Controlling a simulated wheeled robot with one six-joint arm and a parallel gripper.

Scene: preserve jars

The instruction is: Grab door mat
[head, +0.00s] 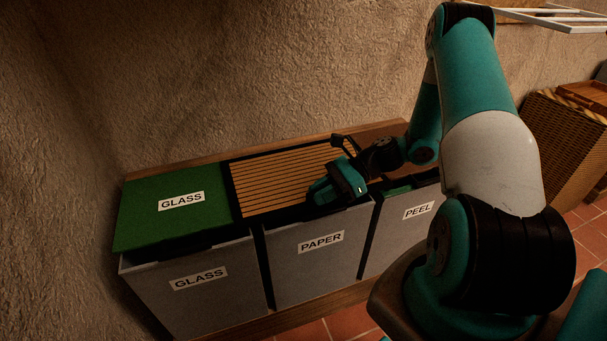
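The door mat (280,178) appears to be the slatted tan-brown mat with a black border. It lies flat over the top of the middle bin marked PAPER. My gripper (335,172) is at the mat's right end, seen from the side, with its teal body low over the front right corner. A black part of it stands up at the back. My gripper hides part of the mat's right edge. I cannot tell whether the fingers touch the mat or are closed on it.
The left bin (200,290) marked GLASS has a green lid (155,220). The PAPER bin (320,265) and PEEL bin (408,232) stand beside it, on a wooden base against a rough wall. A wicker basket (560,150) stands at the right. A white rack (550,17) is above.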

